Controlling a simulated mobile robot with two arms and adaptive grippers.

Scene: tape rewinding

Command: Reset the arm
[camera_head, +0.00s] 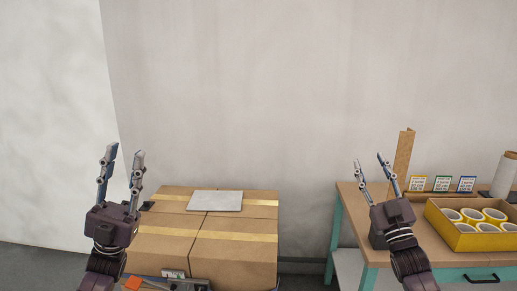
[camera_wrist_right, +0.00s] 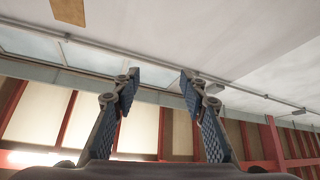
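My left gripper (camera_head: 122,166) is raised in front of the left side of the cardboard boxes. Its two fingers point up and stand apart, with nothing between them. My right gripper (camera_head: 369,163) is raised in front of the left part of the workbench. Its fingers also point up and are spread, with nothing between them. In the right wrist view the right gripper (camera_wrist_right: 158,85) shows two separated fingers with blue pads. Beyond them are only a wall, ceiling and red framing. Both arms enter from the bottom of the head view.
Taped cardboard boxes (camera_head: 236,250) carry a grey flat sheet (camera_head: 215,201). The wooden workbench (camera_head: 350,200) at right bears a yellow box (camera_head: 475,241) of tape rolls, several small cards (camera_head: 442,184), an upright brown board (camera_head: 404,158) and a pale roll (camera_head: 504,176). A gap separates boxes and bench.

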